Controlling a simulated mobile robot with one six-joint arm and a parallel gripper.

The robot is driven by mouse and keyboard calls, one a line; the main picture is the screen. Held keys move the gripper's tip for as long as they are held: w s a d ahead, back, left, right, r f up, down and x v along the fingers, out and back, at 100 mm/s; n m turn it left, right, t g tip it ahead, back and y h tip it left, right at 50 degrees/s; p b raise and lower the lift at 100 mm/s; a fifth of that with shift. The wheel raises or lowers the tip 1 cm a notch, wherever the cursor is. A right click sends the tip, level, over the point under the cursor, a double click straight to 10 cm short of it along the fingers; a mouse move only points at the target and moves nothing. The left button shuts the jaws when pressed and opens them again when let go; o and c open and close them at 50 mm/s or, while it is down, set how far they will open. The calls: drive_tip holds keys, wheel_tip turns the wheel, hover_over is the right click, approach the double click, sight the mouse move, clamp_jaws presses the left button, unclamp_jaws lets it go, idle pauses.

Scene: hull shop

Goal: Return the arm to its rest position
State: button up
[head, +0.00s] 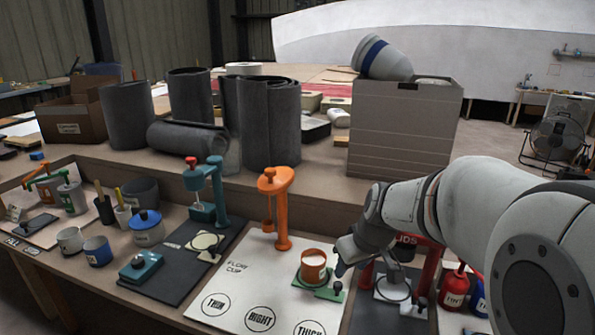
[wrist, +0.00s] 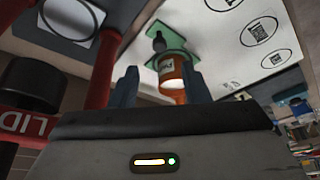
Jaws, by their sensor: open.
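My arm reaches in from the right in the head view, bent, with my gripper (head: 345,254) low over the bench. My gripper is open; its two dark fingers stand apart in the wrist view (wrist: 160,85). An orange cup (head: 313,268) with a pale filling stands upright on a green plate (head: 326,293) with a black knob, just left of my gripper. In the wrist view the orange cup (wrist: 171,78) shows between the fingers; I cannot tell how far beyond the tips it is.
The white flow cup board (head: 262,268) carries printed circles and an orange stand (head: 276,205). A red stand (head: 438,262) is close by my arm's right side. A grey box (head: 403,135) and dark rolls (head: 268,120) stand behind. Free room is above the board.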

drive_tip(key=s+r+m+p, duration=0.2)
drive_tip(key=s+r+p, duration=0.7)
drive_tip(key=r+p, duration=0.2)
drive_tip(key=s+r+m+g+h+p, duration=0.1)
drive_tip(key=s+r+m+p, duration=0.1)
drive_tip(key=s+r+p, duration=0.6)
drive_tip(key=shift+s+a+r+h+p, duration=0.25)
drive_tip(key=shift+s+r+h+p, duration=0.1)
drive_tip(key=shift+r+p, duration=2.4)
